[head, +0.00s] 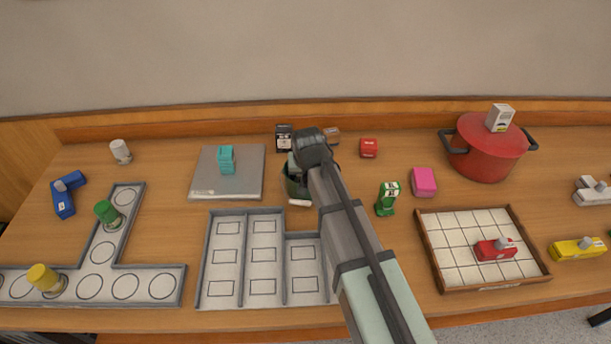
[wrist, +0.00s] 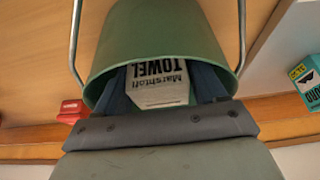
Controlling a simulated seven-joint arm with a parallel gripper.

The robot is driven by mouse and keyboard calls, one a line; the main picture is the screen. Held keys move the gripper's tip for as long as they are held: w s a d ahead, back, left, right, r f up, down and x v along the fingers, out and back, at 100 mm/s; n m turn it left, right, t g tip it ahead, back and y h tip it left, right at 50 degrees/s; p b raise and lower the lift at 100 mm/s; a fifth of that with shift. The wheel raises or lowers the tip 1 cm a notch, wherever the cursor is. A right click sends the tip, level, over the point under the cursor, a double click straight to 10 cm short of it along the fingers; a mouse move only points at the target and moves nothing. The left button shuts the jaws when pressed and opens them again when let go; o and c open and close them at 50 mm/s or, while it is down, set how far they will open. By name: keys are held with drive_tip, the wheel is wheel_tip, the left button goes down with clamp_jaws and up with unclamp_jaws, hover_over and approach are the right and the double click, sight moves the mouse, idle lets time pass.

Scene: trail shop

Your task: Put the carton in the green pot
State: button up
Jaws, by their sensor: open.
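The green pot (head: 288,183) stands on the table mid-scene, largely hidden behind my arm in the head view. In the wrist view its green wall (wrist: 155,30) curves around my gripper, with thin grey wire at both sides. A white carton with "TOWEL" lettering (wrist: 160,85) is inside the pot's mouth, between my two blue-grey fingers. My gripper (wrist: 163,92) is open, its fingers reaching into the pot on either side of the carton. Whether the fingers touch the carton, and whether it rests on the pot's bottom, I cannot tell.
A grey plate with a teal box (head: 227,160) lies left of the pot; a dark box (head: 284,138) stands behind. A green box (head: 388,198), pink box (head: 424,182) and red pot (head: 487,150) stand right. A compartment tray (head: 208,262) lies in front, a tiled tray (head: 430,245) at right.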

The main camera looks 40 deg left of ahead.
drive_tip(key=v, duration=1)
drive_tip(key=shift+r, duration=0.25)
drive_tip(key=shift+s, duration=0.1)
